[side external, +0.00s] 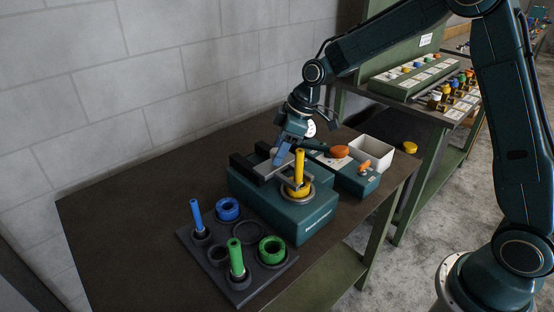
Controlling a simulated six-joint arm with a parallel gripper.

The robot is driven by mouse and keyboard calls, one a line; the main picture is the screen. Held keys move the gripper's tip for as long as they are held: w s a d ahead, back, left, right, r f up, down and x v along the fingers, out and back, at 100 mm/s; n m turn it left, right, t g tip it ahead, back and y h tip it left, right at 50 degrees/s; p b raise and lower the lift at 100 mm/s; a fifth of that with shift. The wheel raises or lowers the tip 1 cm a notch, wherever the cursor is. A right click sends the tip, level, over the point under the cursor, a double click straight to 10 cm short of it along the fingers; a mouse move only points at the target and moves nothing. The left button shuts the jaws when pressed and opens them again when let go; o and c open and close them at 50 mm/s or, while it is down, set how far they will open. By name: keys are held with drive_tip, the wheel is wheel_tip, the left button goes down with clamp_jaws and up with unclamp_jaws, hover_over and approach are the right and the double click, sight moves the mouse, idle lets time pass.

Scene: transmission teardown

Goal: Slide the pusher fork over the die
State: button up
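A teal press-like block (312,217) stands in the middle of the bench. A yellow upright shaft (299,166) with a yellow collar (298,191) stands on a grey ring, which appears to be the die (311,195), at the block's right end. A flat grey metal piece (263,170), which looks like the pusher fork, lies on top of the block, left of the yellow shaft. Grey prong-like edges reach beside the shaft. My gripper (281,158) points down over the grey piece, just left of the shaft. Its fingertips are small here; I cannot tell whether they grip the piece.
A dark tray (213,273) at the front left holds blue and green shafts and rings. A teal box (360,184) with orange-handled items and a white bin (371,153) stand behind right. The left bench top (125,220) is clear.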

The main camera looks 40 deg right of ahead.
drive_tip(key=shift+r, duration=0.15)
drive_tip(key=v, duration=1.3)
drive_tip(key=shift+s+r, duration=0.2)
drive_tip(key=shift+d, duration=0.1)
drive_tip(key=s+a+r+m+t+h, duration=0.1)
drive_tip(key=s+r+m, duration=0.1)
drive_tip(key=s, duration=0.5)
drive_tip(key=s+r+m+t+h, duration=0.1)
drive_tip(key=s+r+m, duration=0.15)
drive_tip(key=s, duration=0.55)
drive_tip(key=s+d+f+m, duration=0.1)
drive_tip(key=s+m, duration=0.1)
drive_tip(key=s, duration=0.4)
drive_tip(key=s+d+f+m+h, duration=0.1)
drive_tip(key=s+f+m, duration=0.1)
drive_tip(key=s, duration=0.5)
drive_tip(key=shift+t, duration=0.3)
drive_tip(key=shift+o, duration=0.3)
drive_tip(key=shift+f+m, duration=0.15)
drive_tip(key=shift+m, duration=0.1)
